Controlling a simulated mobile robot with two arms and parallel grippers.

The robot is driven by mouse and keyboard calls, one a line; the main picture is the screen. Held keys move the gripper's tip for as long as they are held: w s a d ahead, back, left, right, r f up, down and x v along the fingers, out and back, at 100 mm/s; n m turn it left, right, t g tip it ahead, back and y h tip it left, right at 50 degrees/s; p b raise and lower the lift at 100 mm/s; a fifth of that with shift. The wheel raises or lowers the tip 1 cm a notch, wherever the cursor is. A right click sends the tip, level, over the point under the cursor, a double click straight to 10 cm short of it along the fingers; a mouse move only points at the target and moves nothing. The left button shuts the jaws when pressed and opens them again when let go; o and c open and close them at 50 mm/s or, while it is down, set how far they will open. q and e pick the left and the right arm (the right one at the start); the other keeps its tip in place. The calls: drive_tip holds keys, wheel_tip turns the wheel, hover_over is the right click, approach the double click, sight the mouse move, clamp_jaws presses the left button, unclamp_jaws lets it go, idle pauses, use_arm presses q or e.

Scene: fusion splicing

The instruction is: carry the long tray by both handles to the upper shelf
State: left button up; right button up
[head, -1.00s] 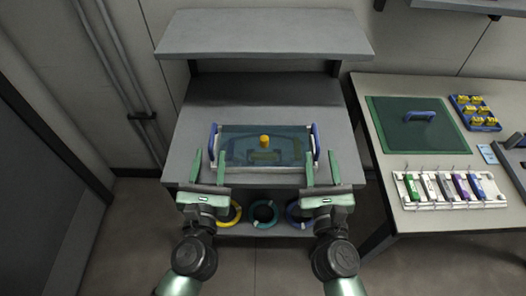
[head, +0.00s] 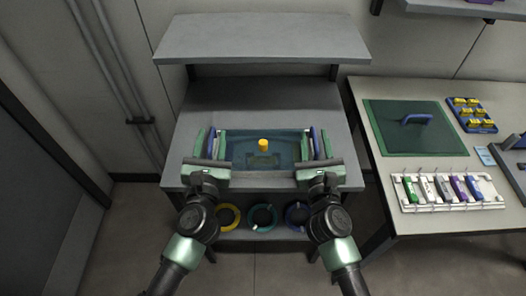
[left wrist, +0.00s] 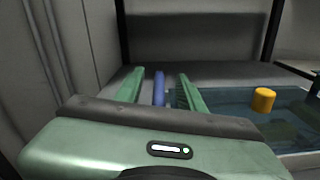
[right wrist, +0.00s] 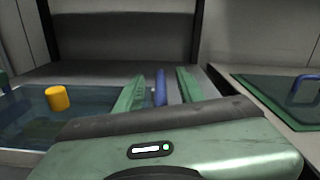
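The long tray (head: 240,150) is a blue, see-through tray with a yellow cylinder (head: 263,144) standing in it. It rests on the grey lower surface of the shelf unit. Its left blue handle (left wrist: 159,88) stands between the two green fingers of my left gripper (head: 209,143), which are apart with gaps beside the handle. Its right blue handle (right wrist: 161,87) stands between the fingers of my right gripper (head: 320,145), also apart with gaps. The upper shelf (head: 262,38) is a bare grey board above and behind the tray.
Yellow (head: 228,217), green (head: 263,217) and blue (head: 298,215) rings sit on a lower level below the tray. A side table at the right holds a green mat (head: 400,140), a white rack (head: 450,204) and a blue block tray (head: 473,126).

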use_arm(q)
clamp_jaws()
use_arm(e)
clamp_jaws()
idle(1.2)
